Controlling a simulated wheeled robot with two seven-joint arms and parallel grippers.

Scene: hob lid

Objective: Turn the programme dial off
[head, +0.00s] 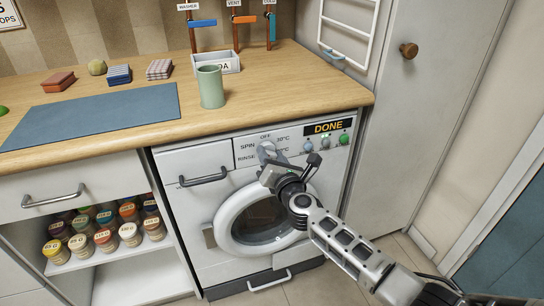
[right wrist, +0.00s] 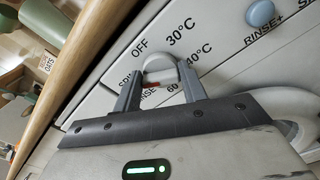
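The programme dial (right wrist: 160,66) is a pale round knob on the washing machine's front panel, ringed by printed labels such as OFF, 30°C, 40°C and 60. A small red mark shows at its lower edge in the right wrist view. My right gripper (right wrist: 162,80) has one finger on each side of the dial, and both seem to touch it. In the head view the dial (head: 266,148) is partly hidden behind my right gripper (head: 268,165). The washing machine (head: 190,161) shows DONE on its display (head: 328,127). My left gripper is not in view.
The panel has a blue button (right wrist: 261,14) and a green one (head: 344,139) right of the dial. The counter edge (right wrist: 75,70) runs close above. A green cup (head: 211,87) stands on the counter. The round door (head: 228,232) is below.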

